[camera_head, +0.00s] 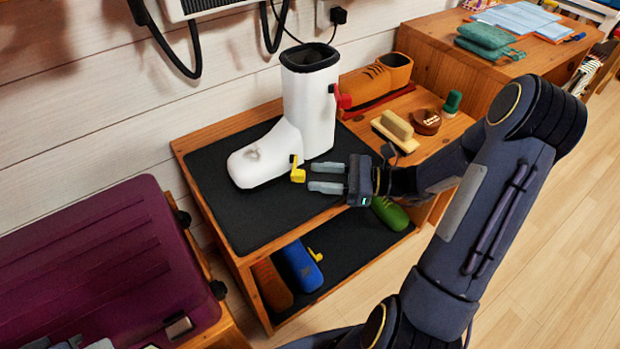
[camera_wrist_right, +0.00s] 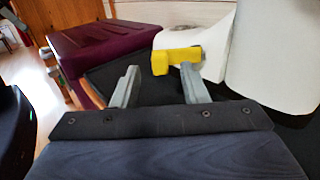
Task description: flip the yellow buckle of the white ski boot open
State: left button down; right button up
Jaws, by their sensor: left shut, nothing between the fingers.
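The white ski boot (camera_head: 312,100) stands upright on the dark mat of a wooden bench, toe to the left. Its yellow buckle (camera_head: 298,174) sticks out low on the near side; a red buckle (camera_head: 342,97) is higher on the shaft. My right gripper (camera_head: 326,178) is open and empty, its fingers just right of the yellow buckle. In the right wrist view the yellow buckle (camera_wrist_right: 176,60) lies beyond the fingertips, nearer the right one; I cannot tell if they touch. What seems to be my left gripper (camera_head: 85,344) barely shows at the bottom left edge, mostly cut off.
A purple case (camera_head: 100,260) stands left of the bench (camera_head: 215,133). Brown shoes (camera_head: 378,78), a brush (camera_head: 395,130) and a round tin (camera_head: 426,121) sit right of the boot. Blue (camera_head: 301,265) and green (camera_head: 390,213) items lie on the lower shelf. Floor at right is clear.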

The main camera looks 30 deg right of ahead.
jog(key=shift+x, duration=1.3)
grip_shut()
jog(key=shift+w+d+r+n+g+y+p, duration=0.1)
jog(key=shift+d+r+n+g+y+p, duration=0.3)
jog(key=shift+g+p, duration=0.35)
jog(key=shift+d+f+n+g+y+p, duration=0.2)
jog(key=shift+f+n+g+y+p, duration=0.1)
jog(key=shift+n+g+p, duration=0.25)
jog(key=shift+f+g, duration=0.1)
jog(key=shift+g, duration=0.2)
grip_release()
